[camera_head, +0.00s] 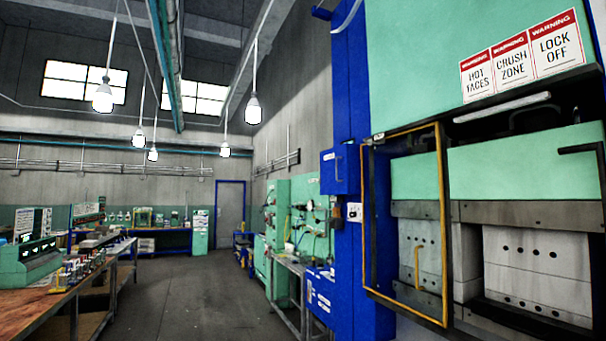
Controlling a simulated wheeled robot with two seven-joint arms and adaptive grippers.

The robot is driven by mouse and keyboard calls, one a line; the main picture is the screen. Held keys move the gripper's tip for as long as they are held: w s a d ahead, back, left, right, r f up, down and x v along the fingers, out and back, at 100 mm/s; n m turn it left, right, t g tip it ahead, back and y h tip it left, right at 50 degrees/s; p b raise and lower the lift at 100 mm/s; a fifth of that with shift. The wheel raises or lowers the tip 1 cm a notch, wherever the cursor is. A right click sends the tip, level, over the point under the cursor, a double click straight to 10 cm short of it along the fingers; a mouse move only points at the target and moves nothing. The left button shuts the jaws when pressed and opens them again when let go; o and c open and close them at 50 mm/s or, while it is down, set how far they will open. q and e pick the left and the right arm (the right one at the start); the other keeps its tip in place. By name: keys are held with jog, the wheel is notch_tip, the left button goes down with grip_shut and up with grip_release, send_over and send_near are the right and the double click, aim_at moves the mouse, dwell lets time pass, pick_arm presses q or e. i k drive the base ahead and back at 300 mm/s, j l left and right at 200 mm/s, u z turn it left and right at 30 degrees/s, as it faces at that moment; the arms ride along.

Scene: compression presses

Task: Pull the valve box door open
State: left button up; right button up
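A small blue box (334,172) is mounted on the side of the tall blue press column; it looks like the valve box, though no label on it can be read. Its front door appears shut, with a small pale handle-like mark near its upper part. Neither of my grippers shows in the head view, so their position and state cannot be seen.
A yellow-framed guard door (441,225) with a yellow handle (417,268) stands in front of the green press (520,172) at right. A cluttered green-backed bench (302,225) lies beyond the column. A wooden workbench (40,305) is at left. The grey floor (190,295) between is clear.

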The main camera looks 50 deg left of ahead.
aim_at(333, 164)
jog(key=u, duration=1.45)
